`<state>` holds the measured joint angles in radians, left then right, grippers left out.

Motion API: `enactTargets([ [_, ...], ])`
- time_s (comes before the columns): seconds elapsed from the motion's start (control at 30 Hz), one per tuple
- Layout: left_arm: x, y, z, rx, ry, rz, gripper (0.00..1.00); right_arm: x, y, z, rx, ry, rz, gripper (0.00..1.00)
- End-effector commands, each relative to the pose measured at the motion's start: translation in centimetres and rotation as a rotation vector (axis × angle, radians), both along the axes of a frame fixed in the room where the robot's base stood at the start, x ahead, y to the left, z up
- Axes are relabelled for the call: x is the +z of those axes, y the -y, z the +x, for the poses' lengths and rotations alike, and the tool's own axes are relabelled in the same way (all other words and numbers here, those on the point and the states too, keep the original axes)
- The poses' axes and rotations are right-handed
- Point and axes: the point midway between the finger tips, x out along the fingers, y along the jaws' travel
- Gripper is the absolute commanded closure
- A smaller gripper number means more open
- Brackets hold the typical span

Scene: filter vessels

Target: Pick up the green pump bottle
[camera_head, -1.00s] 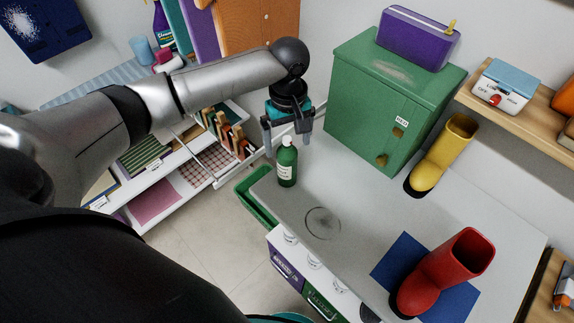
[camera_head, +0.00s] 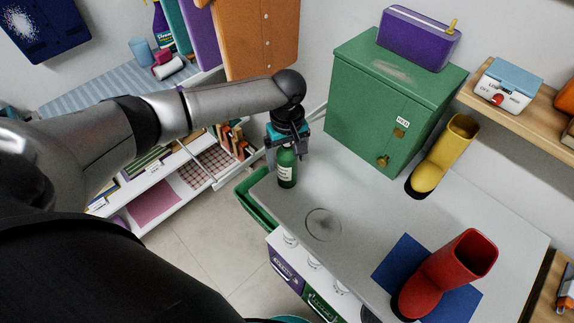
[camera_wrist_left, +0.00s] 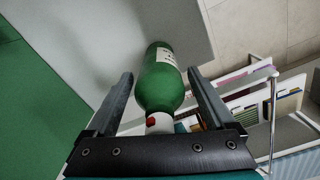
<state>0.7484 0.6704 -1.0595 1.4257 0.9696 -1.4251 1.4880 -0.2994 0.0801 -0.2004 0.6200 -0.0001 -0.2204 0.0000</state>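The green pump bottle (camera_head: 286,172) stands upright on the grey counter (camera_head: 350,197) near its left end, with a white label on its side. My left gripper (camera_head: 287,155) is lowered over the bottle's top from above, and it hides the cap. In the left wrist view the bottle (camera_wrist_left: 160,85) lies between the two spread fingers of the left gripper (camera_wrist_left: 162,95), with visible gaps on both sides. Its white top with a red spot is close to the palm. My right gripper is not in view.
A green cabinet (camera_head: 375,100) stands just right of the left gripper. A yellow boot (camera_head: 440,160) and a red boot (camera_head: 445,275) on a blue mat (camera_head: 462,300) stand farther right. A green bin (camera_head: 255,203) hangs at the counter's left edge.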

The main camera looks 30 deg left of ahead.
Motion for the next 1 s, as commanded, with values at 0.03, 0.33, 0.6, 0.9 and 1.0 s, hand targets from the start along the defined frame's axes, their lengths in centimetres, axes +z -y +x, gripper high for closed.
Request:
enactTargets([
  [0.03,0.01,0.01,-0.01,0.0,0.0,0.0,0.19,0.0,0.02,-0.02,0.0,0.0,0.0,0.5],
  [0.33,0.03,0.0,0.0,0.0,0.0,0.0,0.53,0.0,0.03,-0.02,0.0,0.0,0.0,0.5],
  [0.6,0.03,-0.01,0.0,0.0,0.0,0.0,0.83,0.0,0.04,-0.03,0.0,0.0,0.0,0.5],
  [0.9,0.08,-0.02,0.04,0.0,0.001,0.0,1.0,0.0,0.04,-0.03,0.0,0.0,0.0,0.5],
  [1.0,0.11,-0.02,0.04,0.0,0.001,0.0,1.0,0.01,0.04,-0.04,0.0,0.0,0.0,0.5],
])
